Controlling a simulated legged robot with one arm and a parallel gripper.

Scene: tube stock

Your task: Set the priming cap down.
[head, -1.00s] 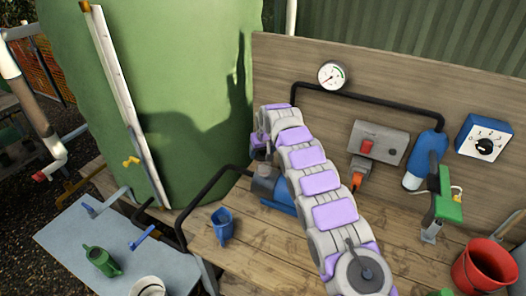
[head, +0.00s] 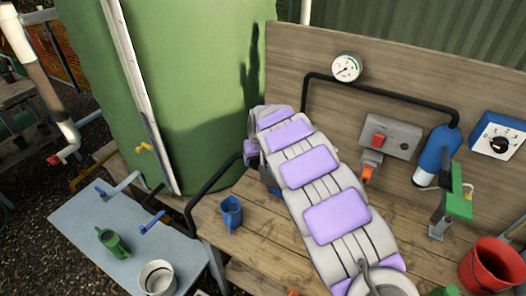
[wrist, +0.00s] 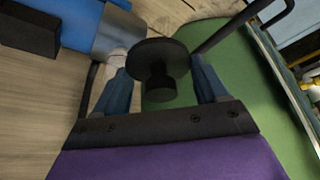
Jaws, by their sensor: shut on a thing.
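The priming cap (wrist: 158,60) is a black disc with a short black knob. It is in the wrist view, between the two blue fingers of my gripper (wrist: 160,88), which is shut on it. The blue and grey pump (wrist: 117,38) is beyond and to the left of the cap in the wrist view. I cannot tell whether the cap touches anything besides the fingers. In the head view my arm hides the cap, the fingertips and most of the pump.
A black hose (head: 207,186) runs in front of the green tank (head: 185,95). Bare bench lies around the jug.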

